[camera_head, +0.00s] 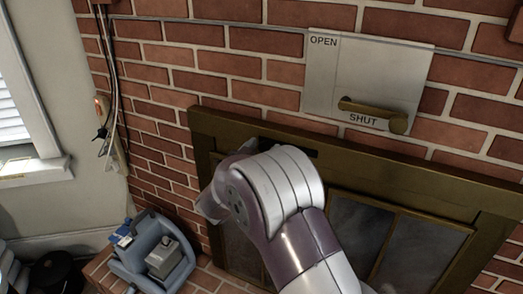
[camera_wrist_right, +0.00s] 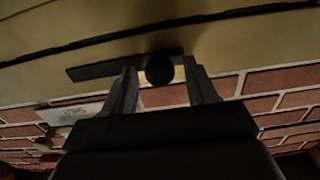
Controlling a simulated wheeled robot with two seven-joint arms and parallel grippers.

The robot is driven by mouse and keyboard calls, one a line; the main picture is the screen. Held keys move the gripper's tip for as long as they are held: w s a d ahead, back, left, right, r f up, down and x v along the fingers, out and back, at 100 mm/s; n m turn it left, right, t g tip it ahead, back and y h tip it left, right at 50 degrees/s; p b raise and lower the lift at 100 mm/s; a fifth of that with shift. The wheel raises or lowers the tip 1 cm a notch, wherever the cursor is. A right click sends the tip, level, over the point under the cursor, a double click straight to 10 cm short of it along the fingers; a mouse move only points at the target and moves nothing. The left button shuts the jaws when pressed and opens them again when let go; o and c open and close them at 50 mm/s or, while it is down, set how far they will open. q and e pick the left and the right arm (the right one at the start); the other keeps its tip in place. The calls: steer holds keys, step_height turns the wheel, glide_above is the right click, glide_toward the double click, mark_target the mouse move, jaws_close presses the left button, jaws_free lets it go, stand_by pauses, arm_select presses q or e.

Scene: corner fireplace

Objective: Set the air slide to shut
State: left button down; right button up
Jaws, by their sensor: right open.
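The air slide seems to be a dark slot in the brass fireplace frame, with a round dark knob (camera_wrist_right: 160,70) near one end of the dark slot (camera_wrist_right: 95,69) in the right wrist view. In the head view, part of the slot (camera_head: 293,146) shows in the frame's top bar; my right arm hides the rest. My right gripper (camera_wrist_right: 162,64) is open, its fingers on either side of the knob, with small gaps visible. I cannot tell how deep the knob sits between them. My left gripper is not in view.
A pale plate (camera_head: 325,75) marked OPEN and SHUT with a brass lever (camera_head: 372,112) is on the brick wall above. Glass doors (camera_head: 355,225) lie below the frame. A blue-grey caddy (camera_head: 140,262) stands at the lower left. Cables (camera_head: 113,70) hang on the left wall.

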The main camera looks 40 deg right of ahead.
mark_target(247, 135)
jaws_close()
steer(key=w+a+p, duration=0.1)
steer(key=w, duration=0.2)
steer(key=w+a+p, duration=0.1)
steer(key=w, duration=0.1)
steer(key=shift+a+r+p, duration=0.1)
steer(key=shift+a+p, duration=0.2)
steer(key=shift+a, duration=0.05)
steer(key=shift+w+a, duration=0.15)
steer(key=shift+w, duration=0.15)
steer(key=shift+c, duration=1.1)
jaws_free()
steer(key=shift+o, duration=1.1)
steer(key=shift+w+a, duration=0.1)
steer(key=shift+w, duration=0.05)
